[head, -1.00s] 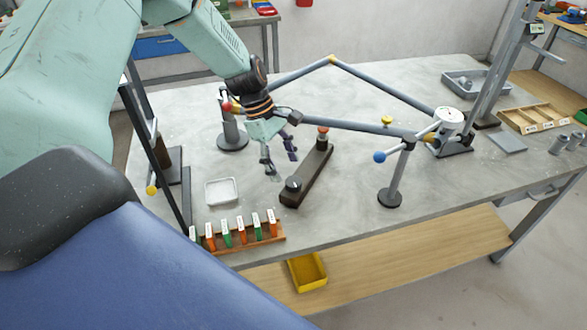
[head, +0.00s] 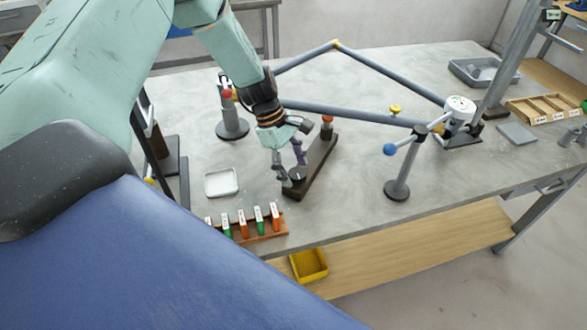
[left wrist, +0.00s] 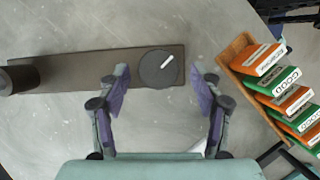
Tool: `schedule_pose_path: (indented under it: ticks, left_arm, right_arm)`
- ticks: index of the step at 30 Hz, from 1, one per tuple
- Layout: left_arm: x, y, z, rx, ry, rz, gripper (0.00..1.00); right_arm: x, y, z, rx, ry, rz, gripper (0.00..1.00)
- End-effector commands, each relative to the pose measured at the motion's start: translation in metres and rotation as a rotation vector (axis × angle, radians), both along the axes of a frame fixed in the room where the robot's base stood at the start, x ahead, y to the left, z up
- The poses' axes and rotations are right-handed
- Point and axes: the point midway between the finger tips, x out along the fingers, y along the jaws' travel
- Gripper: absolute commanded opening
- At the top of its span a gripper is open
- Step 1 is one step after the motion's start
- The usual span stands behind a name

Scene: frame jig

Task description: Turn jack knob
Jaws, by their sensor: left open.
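The jack knob (head: 297,173) is a dark round disc on the near end of a dark bar-shaped base (head: 319,168) on the table. In the left wrist view the knob (left wrist: 158,67) shows from above with a white line pointing up and right. My left gripper (head: 292,170) is open, low over that end of the base. In the left wrist view its fingers (left wrist: 160,80) stand either side of the knob, apart from it. Whether the tips are level with the knob is hard to tell. My right gripper is not in view.
A post with a red top (head: 327,121) stands at the base's far end. A rack of orange and green labelled blocks (head: 262,232) and a white tray (head: 221,182) are close by. A grey tube frame (head: 350,113) spans behind.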

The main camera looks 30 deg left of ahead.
Motion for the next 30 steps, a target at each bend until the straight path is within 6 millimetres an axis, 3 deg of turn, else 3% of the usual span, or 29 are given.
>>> schedule_pose_path:
  ticks: [11, 30]
  left_arm:
    - [0.0031, -0.0005, -0.0044, 0.001, -0.001, -0.001, 0.64]
    - [0.0031, -0.0009, -0.0038, -0.001, 0.0, 0.0, 0.11]
  right_arm:
    - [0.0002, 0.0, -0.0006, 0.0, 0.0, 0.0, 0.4]
    - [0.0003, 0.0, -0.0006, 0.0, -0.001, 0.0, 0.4]
